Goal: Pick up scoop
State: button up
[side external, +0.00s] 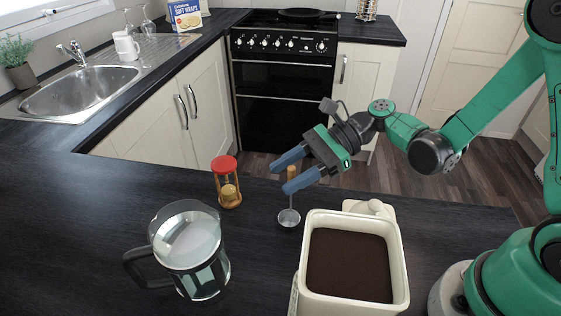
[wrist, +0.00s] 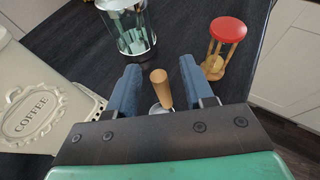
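The scoop (side external: 289,217) has a metal bowl low at the worktop and a wooden handle that points up. In the wrist view its wooden handle (wrist: 161,86) stands between my two blue fingers, with space on both sides. My gripper (side external: 280,176) is open, its fingers on either side of the handle's top in the side view. In the wrist view my gripper (wrist: 157,80) partly hides the scoop's bowl. I cannot tell how far the fingertips are from the handle in depth.
A coffee canister (side external: 303,262), full of dark grounds, stands right of the scoop, its lid (side external: 370,208) behind it. A red-topped hourglass (side external: 225,183) and a glass French press (side external: 190,243) stand to the left. Bare worktop (side external: 80,210) lies further left.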

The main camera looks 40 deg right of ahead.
grip_shut()
dwell(1.2)
